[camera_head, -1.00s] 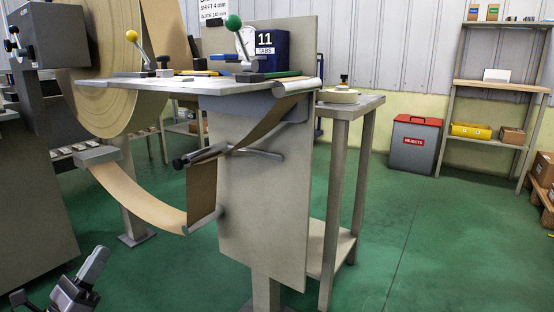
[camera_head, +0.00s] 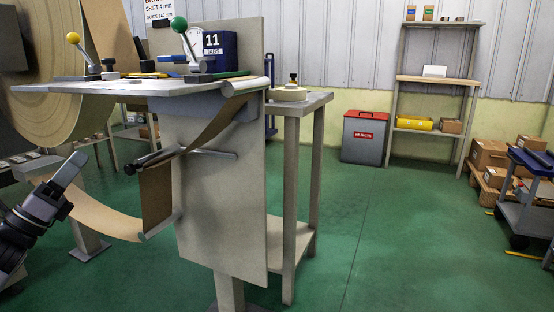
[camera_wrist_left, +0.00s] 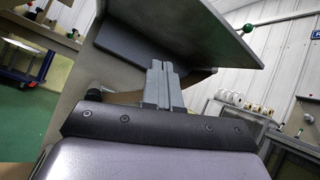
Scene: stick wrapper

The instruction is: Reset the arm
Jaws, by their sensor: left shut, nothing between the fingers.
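My left gripper (camera_head: 70,170) comes in at the lower left of the head view, pointing up and to the right. In the left wrist view its two grey fingers (camera_wrist_left: 163,85) are together with nothing between them. It is in front of the stick wrapper machine's worktable (camera_head: 140,88), apart from it as far as I can tell. Brown paper (camera_head: 100,216) hangs in a loop from the large roll (camera_head: 40,70) and runs up past a bar to the table edge. My right gripper is not in view.
A side table (camera_head: 318,100) with a tape roll stands right of the machine. A grey reject bin (camera_head: 364,140) with a red lid, a shelf unit (camera_head: 432,81) and cartons (camera_head: 488,153) are behind. A blue cart (camera_head: 530,190) is at the right edge. Green floor is clear in the middle.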

